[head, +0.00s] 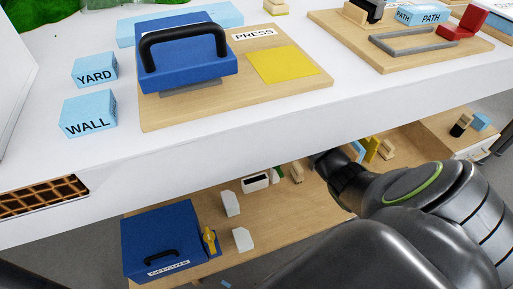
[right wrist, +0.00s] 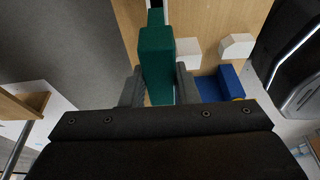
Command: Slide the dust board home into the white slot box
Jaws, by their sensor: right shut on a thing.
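The dust board (right wrist: 157,62) is a dark green slab in the right wrist view, held between the two fingers of my right gripper (right wrist: 158,88). Its far end points at a narrow white and dark shape at the top edge of that view; I cannot tell whether they touch. In the head view the white slot box (head: 256,182), with a dark slot, stands on the wooden lower shelf, with a small green patch beside it. My right arm reaches under the white tabletop there, and its fingers are hidden. My left gripper is not in view.
On the lower shelf (head: 180,208) are white blocks (head: 230,204) and a blue box (head: 160,240) with a black handle and yellow latch. The white tabletop (head: 200,145) overhangs it. Above are a blue press (head: 188,70) and blue YARD (head: 95,72) and WALL (head: 88,115) blocks.

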